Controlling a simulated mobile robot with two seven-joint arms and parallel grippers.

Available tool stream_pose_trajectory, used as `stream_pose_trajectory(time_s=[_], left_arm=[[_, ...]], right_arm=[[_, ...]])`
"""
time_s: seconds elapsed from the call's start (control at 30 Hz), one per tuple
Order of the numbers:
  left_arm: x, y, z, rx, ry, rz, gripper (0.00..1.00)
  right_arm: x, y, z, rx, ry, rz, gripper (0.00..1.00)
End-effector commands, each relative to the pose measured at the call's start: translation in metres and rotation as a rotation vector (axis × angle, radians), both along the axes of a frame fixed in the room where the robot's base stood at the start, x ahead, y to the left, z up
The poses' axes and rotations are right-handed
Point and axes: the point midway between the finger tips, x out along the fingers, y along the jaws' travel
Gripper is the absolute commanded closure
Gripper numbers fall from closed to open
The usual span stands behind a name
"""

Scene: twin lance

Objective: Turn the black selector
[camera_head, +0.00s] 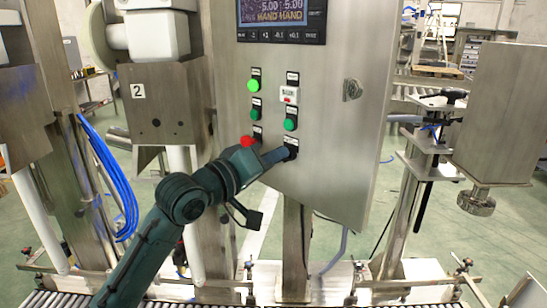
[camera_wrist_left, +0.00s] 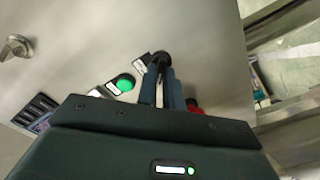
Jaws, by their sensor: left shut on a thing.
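The black selector (camera_head: 291,152) is low on the right of the steel control panel's buttons, under a green button (camera_head: 290,124). In the left wrist view the selector (camera_wrist_left: 162,58) shows just past the fingertips. My left gripper (camera_head: 283,155) reaches it from the lower left and is shut on it. The fingers partly hide the selector, so its angle cannot be told. In the left wrist view the two fingers of the gripper (camera_wrist_left: 163,72) stand close together at the selector. My right gripper is not in view.
A red button (camera_head: 247,142) sits just left of the fingers. Other buttons, a lit green lamp (camera_head: 254,85) and a display (camera_head: 282,14) are above. A panel latch (camera_head: 352,89) is at right. Blue hoses (camera_head: 112,175) hang at left.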

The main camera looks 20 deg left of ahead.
Motion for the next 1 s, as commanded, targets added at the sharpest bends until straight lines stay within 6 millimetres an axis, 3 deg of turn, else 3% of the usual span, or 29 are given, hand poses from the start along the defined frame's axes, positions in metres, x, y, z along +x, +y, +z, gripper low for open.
stream_pose_trajectory(time_s=[0.37, 1.0], left_arm=[[0.000, 0.000, 0.002, 0.053, -0.027, 0.000, 1.00], [-0.001, -0.002, 0.005, 0.492, -0.248, 0.001, 1.00]], right_arm=[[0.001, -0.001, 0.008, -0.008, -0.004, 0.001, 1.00], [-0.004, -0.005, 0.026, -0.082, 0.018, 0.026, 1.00]])
